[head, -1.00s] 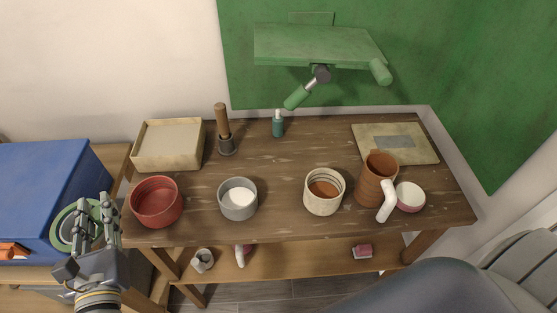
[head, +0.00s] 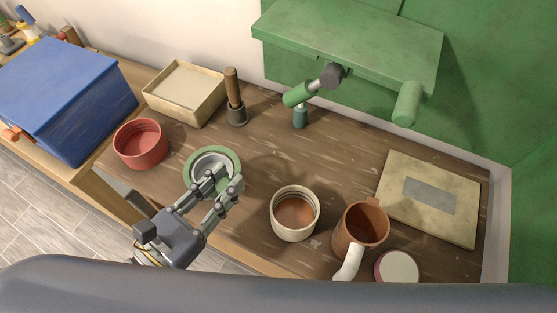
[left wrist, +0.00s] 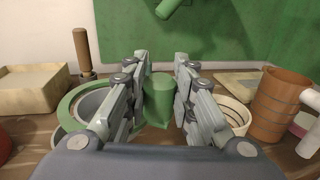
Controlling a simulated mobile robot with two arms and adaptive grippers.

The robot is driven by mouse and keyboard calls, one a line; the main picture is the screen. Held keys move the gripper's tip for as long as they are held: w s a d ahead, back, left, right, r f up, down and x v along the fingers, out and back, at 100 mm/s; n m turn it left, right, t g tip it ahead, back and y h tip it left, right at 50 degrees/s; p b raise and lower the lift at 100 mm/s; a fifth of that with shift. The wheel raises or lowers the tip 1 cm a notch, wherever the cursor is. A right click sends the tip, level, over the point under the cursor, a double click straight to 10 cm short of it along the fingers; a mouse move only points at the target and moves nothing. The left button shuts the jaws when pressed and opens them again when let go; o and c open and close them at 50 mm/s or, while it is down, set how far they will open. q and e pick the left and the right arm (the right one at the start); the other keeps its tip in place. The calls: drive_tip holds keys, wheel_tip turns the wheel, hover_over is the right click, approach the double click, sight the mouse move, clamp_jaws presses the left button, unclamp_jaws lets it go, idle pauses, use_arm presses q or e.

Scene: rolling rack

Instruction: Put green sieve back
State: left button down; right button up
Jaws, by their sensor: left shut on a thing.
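The green sieve (head: 203,151) is a green ring with a grey inside. My left gripper (head: 222,181) is shut on it at its near side. In the left wrist view, a thick green part of the sieve (left wrist: 158,100) stands between the fingers, and the ring reaches out to the left. The sieve is over the spot of the grey bowl, which it hides in the head view. A grey rim (left wrist: 58,135) shows under the ring in the left wrist view. I cannot tell whether the two touch. My right gripper is not in view.
A red bowl (head: 139,152) stands left of the sieve; a cream cup (head: 294,226), brown pitcher (head: 357,231) and pink-white bowl (head: 397,267) stand right. Behind are a cream box (head: 184,98) and a wooden-handled tool (head: 233,92). A green overhead shelf (head: 350,40) juts from the wall.

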use_arm(q)
drive_tip(key=s+d+f+m+g+h, duration=0.1)
drive_tip(key=s+d+m+g+h, duration=0.15)
drive_tip(key=s, duration=0.55)
drive_tip(key=w+d+h+p, duration=0.1)
drive_tip(key=w+d+p, duration=0.45)
drive_tip(key=w, duration=1.15)
drive_tip(key=shift+g, duration=0.45)
drive_tip(key=f+b, duration=0.1)
drive_tip(key=f, duration=0.1)
drive_tip(key=d+f+b, duration=0.1)
drive_tip(key=f, duration=0.1)
drive_tip(key=d+f+b, duration=0.1)
drive_tip(key=f, duration=0.1)
drive_tip(key=shift+w+f, duration=0.35)
drive_tip(key=shift+f, duration=0.05)
drive_tip(key=shift+w+d, duration=0.1)
drive_tip(key=shift+w, duration=0.05)
drive_tip(key=shift+f, duration=0.1)
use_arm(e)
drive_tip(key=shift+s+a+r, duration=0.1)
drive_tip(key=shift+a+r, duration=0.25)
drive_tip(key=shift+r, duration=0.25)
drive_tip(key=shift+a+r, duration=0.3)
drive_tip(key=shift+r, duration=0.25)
